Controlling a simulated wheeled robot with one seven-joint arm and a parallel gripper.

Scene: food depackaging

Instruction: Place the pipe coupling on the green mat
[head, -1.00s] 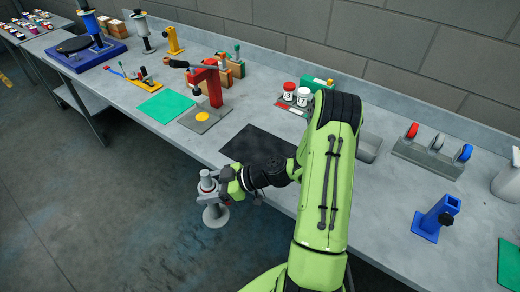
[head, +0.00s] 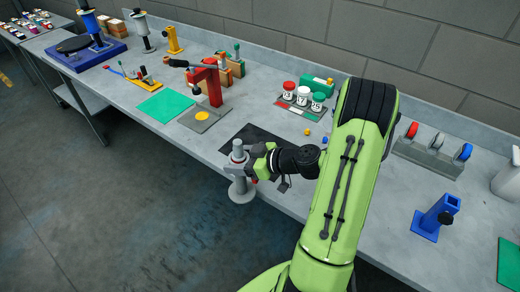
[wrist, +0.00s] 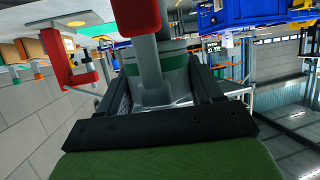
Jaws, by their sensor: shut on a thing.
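My gripper (head: 256,166) is shut on a grey flanged piece with an upright post and a round base, which I take to be the pipe coupling (head: 241,190). It is upright and appears over the bench's front edge, by the black mat. In the wrist view the grey piece (wrist: 150,85) sits between the dark fingers, with a red part at its top. A green mat (head: 165,105) lies bare on the bench to the left. Another green patch (head: 510,265) shows at the lower right edge.
A grey plate with a yellow disc (head: 202,117) and a red stand (head: 213,82) are right of the left green mat. A black mat (head: 262,138) lies behind my gripper. Lidded jars (head: 303,95) and a blue holder (head: 435,218) stand farther right.

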